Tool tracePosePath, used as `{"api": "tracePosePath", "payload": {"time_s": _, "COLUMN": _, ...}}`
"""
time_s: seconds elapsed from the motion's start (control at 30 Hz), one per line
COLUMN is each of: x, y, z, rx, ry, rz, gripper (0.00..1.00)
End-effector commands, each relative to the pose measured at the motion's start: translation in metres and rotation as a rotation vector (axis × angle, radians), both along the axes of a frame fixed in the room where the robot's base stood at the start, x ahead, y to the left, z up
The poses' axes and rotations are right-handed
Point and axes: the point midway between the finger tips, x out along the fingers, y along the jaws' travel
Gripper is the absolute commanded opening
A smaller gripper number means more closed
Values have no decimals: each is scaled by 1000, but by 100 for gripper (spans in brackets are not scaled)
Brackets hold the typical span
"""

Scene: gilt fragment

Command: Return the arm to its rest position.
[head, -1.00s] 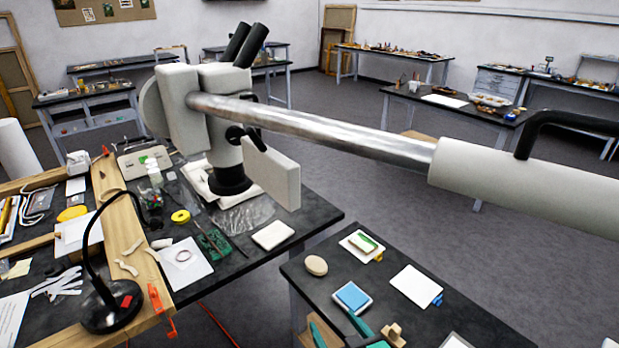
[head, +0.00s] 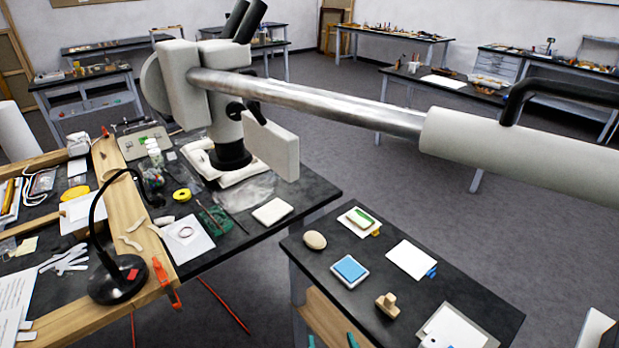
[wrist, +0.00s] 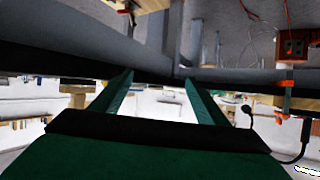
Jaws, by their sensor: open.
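My gripper (wrist: 157,78) shows in the wrist view with two green fingers spread apart and nothing held between them. In the head view only small teal tips (head: 352,340) of it show at the bottom edge, in front of the near side table (head: 395,285). The rest of my arm is out of the head view. The wrist view looks upside down, with dark table edges and legs close beyond the fingers. I cannot tell the exact gap to them.
A microscope (head: 228,145) on a long boom stands over the left worktable (head: 300,205). A black lamp (head: 118,280) and an orange clamp (head: 165,282) sit at its near edge. The side table carries a blue pad (head: 350,270) and a wooden stamp (head: 387,305). Grey floor lies open behind.

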Motion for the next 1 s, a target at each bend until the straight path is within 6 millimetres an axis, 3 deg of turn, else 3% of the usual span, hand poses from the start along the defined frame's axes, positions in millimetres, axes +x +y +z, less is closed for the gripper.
{"api": "tracePosePath", "payload": {"time_s": 0.03, "x": -14, "y": 5, "z": -12, "rx": 2, "ry": 7, "rz": -16, "gripper": 68}}
{"api": "tracePosePath", "payload": {"time_s": 0.2, "x": -56, "y": 10, "z": -32, "rx": -2, "ry": -10, "rz": -81, "gripper": 68}}
{"api": "tracePosePath", "payload": {"time_s": 0.43, "x": -117, "y": 16, "z": -44, "rx": -21, "ry": -47, "rz": -143, "gripper": 68}}
{"api": "tracePosePath", "payload": {"time_s": 0.8, "x": -218, "y": 37, "z": -25, "rx": -49, "ry": -136, "rz": -147, "gripper": 68}}
{"api": "tracePosePath", "payload": {"time_s": 1.0, "x": -256, "y": 50, "z": -4, "rx": -49, "ry": -182, "rz": -119, "gripper": 68}}
